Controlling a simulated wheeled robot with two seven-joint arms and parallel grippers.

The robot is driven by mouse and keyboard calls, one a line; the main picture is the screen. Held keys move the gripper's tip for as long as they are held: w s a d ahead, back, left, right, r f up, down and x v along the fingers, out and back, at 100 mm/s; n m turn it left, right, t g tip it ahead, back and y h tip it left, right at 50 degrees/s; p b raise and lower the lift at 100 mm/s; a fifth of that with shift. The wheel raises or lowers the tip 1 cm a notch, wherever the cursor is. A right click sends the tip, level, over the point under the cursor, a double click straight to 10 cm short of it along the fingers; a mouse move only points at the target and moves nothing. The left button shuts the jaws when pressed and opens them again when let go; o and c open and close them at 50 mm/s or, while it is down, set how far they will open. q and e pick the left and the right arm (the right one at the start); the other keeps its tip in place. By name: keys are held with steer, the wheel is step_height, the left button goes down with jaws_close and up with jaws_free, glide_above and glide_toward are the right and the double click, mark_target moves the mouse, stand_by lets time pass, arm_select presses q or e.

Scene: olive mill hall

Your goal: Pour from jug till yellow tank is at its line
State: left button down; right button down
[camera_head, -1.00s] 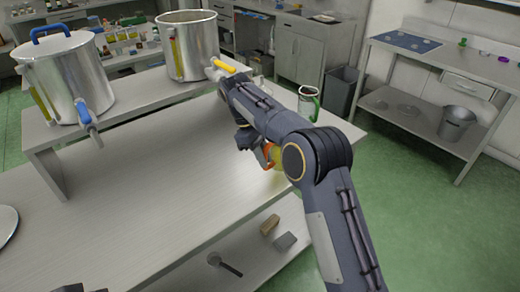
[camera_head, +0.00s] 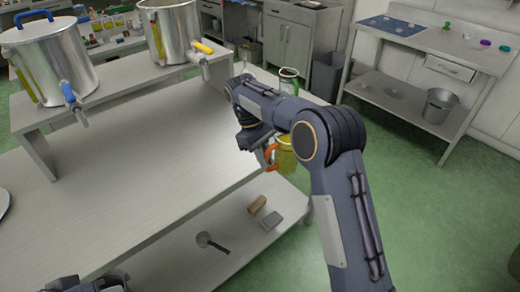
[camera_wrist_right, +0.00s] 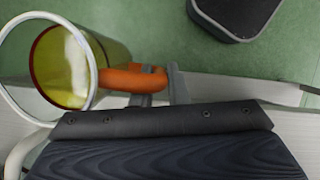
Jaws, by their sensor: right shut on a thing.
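My right gripper (camera_head: 262,152) is shut on the orange handle of a clear jug (camera_head: 285,156) holding yellow oil. The jug looks roughly upright, by the table's right edge, partly behind my arm. In the right wrist view the jug (camera_wrist_right: 75,65) is at the left, with my right gripper (camera_wrist_right: 160,88) at its handle. The yellow tank (camera_head: 178,32), a steel pot with a yellow tap handle, stands on the raised shelf, apart from the jug. A yellowish gauge strip shows on its left; I cannot make out its line. A dark part of my left gripper (camera_head: 95,283) shows at the bottom edge; its fingers are unclear.
A steel tank (camera_head: 48,62) with a blue tap and blue lid handle stands left on the shelf. A second jug (camera_head: 288,82) stands on the table behind my arm. The middle tabletop (camera_head: 150,150) is clear. A dark bin (camera_head: 325,76) stands beyond.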

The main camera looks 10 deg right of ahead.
steer(key=s+d+f+m+g+y, duration=0.1)
steer(key=s+d+f+m+y, duration=0.1)
steer(key=s+d+f+m, duration=0.3)
steer(key=s+f+m, duration=0.2)
steer(key=s+f, duration=0.1)
steer(key=s, duration=0.1)
steer(key=shift+s+f+y, duration=0.15)
steer(key=shift+s+y, duration=0.15)
steer(key=shift+s, duration=0.05)
